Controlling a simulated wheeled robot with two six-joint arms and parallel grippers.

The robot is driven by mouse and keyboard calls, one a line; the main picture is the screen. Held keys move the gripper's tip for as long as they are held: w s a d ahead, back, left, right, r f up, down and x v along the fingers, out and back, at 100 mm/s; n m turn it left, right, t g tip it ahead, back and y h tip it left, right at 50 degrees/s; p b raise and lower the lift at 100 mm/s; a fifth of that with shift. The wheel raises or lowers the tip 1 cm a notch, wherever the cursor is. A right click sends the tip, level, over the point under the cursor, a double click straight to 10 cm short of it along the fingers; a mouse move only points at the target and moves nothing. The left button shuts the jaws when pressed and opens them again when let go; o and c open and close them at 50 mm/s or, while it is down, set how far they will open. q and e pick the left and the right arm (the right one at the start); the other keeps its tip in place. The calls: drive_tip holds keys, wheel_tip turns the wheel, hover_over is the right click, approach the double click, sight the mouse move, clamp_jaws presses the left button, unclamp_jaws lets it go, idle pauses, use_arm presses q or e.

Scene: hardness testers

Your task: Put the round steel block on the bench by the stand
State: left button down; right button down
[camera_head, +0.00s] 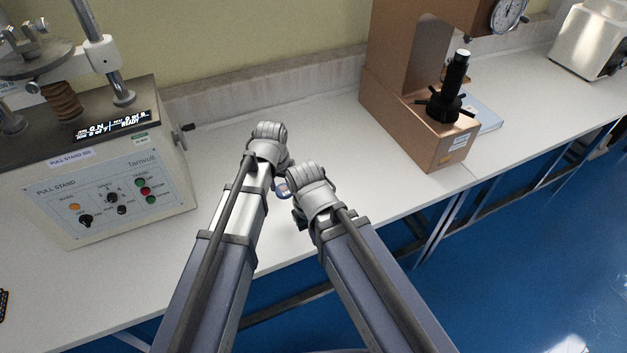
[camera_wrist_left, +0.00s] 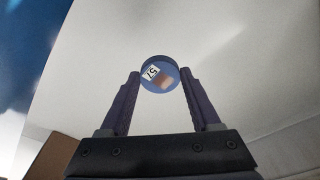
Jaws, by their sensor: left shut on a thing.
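The round steel block (camera_wrist_left: 152,84) shows in the left wrist view as a disc with a bluish face and a small white number label. My left gripper (camera_wrist_left: 160,78) is shut on it, one finger on each side. In the head view a small bluish rounded part of the block (camera_head: 282,188) shows between my two wrists, over the bench (camera_head: 232,113); most of the left gripper is hidden there. The pull stand (camera_head: 110,195) is at the left, with its panel facing front. My right gripper's jaws are mostly hidden by its wrist.
A copper-brown tester (camera_head: 415,125) with a black spindle (camera_head: 452,90) stands at the right, with a blue book (camera_head: 485,112) behind it. The bench between the pull stand and the tester is largely clear.

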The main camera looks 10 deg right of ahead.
use_arm(q)
drive_tip(key=shift+s+d+r+m, duration=0.1)
drive_tip(key=shift+s+d+m, duration=0.05)
drive_tip(key=shift+d+m, duration=0.15)
drive_tip(key=shift+s+d+r+m, duration=0.1)
drive_tip(key=shift+d+m, duration=0.1)
drive_tip(key=shift+d, duration=0.2)
drive_tip(key=shift+f, duration=0.1)
drive_tip(key=b, duration=0.6)
hover_over(290, 214)
wheel_tip(290, 214, down, 6)
drive_tip(key=shift+f, duration=0.1)
drive_tip(key=shift+f, duration=0.1)
wheel_tip(290, 214, down, 4)
drive_tip(key=b, duration=0.4)
drive_tip(key=shift+r, duration=0.25)
drive_tip(key=shift+f, duration=0.15)
drive_tip(key=shift+c, duration=0.5)
unclamp_jaws()
